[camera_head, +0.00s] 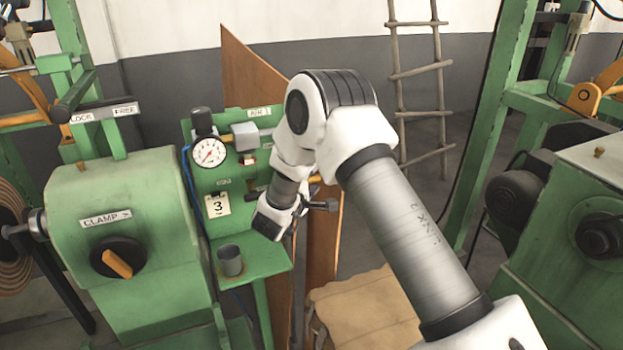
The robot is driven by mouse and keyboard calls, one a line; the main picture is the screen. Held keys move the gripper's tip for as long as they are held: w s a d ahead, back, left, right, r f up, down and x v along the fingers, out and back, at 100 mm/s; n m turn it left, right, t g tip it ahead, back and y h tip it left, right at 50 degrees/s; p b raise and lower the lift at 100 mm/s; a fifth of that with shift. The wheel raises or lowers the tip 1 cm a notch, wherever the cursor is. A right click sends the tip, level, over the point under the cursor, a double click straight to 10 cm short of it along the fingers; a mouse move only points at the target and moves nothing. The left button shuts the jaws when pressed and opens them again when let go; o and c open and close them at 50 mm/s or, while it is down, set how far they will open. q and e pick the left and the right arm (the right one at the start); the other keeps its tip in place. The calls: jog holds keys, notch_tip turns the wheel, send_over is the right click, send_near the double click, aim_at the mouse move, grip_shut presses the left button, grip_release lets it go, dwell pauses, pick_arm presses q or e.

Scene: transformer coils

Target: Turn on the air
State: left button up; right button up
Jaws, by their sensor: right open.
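The green air panel (232,165) has a label that seems to read "AIR 1" (260,112). On it are a round white pressure gauge (209,152) with a red needle pointing to the lower left, a grey block with a pipe (246,135), and a "3" tag (217,205). A small yellow piece (316,179), possibly a valve lever, shows just right of my wrist. My right gripper (303,207) is open at the panel's right edge, partly hidden by my own wrist. Contact with the panel cannot be told. My left gripper is not in view.
A green machine with a "CLAMP" knob (118,258) stands at the left, below a LOCK/FREE lever (75,94). A grey cup (230,260) is on the panel's shelf. A brown board (250,65), a ladder (418,70) and another green machine (570,215) stand around.

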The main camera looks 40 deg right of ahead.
jog(key=shift+a, duration=0.15)
jog(key=shift+a+r, duration=0.1)
jog(key=c, duration=0.3)
grip_shut()
jog(key=shift+r, duration=0.1)
jog(key=shift+r+n+t+h+p, duration=0.3)
jog(key=shift+r+n+h+p, duration=0.3)
jog(key=shift+n+h+p, duration=0.3)
jog(key=shift+w+a+r+n+t+h+p, duration=0.1)
jog(key=shift+a+r+n+t+h+p, duration=0.15)
jog(key=shift+n+h, duration=0.2)
jog(key=shift+a+r+n+t+h+p, duration=0.1)
jog(key=shift+r+n+t+h, duration=0.2)
jog(key=shift+n, duration=0.25)
jog(key=shift+a+r+n+t+h, duration=0.15)
jog(key=shift+r+n+t+h, duration=0.3)
jog(key=shift+n+t, duration=0.3)
jog(key=shift+w, duration=0.1)
